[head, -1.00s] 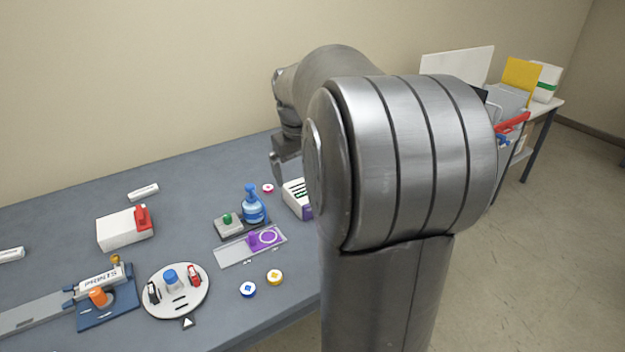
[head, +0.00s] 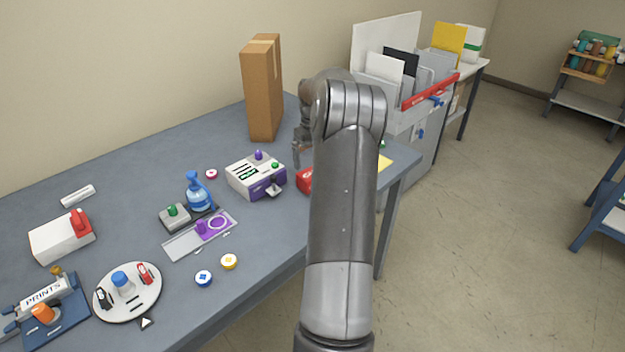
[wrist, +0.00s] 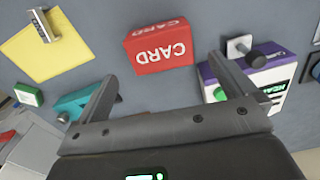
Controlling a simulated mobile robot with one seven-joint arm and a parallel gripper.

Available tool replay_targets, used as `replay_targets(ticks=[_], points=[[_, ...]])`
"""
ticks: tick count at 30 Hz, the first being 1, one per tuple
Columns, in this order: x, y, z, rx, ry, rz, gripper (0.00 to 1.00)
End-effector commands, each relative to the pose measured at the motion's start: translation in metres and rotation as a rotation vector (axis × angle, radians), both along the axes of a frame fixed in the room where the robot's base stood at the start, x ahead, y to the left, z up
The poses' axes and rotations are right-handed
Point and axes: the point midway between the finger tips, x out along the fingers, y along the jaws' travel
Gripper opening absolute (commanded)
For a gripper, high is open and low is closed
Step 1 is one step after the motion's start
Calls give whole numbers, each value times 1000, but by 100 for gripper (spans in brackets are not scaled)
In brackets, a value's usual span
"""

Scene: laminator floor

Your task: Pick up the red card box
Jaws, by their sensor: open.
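The red card box (wrist: 160,50), marked CARD, lies on the grey-blue table in the wrist view, beyond and between my open fingers. In the head view only a red sliver of the card box (head: 304,181) shows, the rest hidden behind my arm. My gripper (wrist: 160,75) is open and empty, with one finger on each side of the picture and a gap to the box. In the head view my gripper (head: 298,158) is partly hidden by the arm, above the table near the box.
A white and purple device (head: 256,176) stands left of the box. A yellow sheet (wrist: 45,45) and a teal item (wrist: 80,104) lie on its other side. A tall cardboard box (head: 262,90) stands behind.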

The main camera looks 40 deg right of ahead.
Motion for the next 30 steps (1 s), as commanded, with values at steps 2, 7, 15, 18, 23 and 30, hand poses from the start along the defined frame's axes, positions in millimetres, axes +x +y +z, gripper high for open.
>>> replay_targets(ticks=[2, 7, 15, 18, 23, 30], points=[[0, 1, -14, 2, 2, 0, 100], [0, 1, -32, 0, 1, 0, 100], [1, 0, -55, 2, 1, 0, 100], [2, -1, -70, 2, 2, 0, 100], [2, -1, -87, 0, 0, -1, 100], [2, -1, -87, -1, -1, 0, 96]])
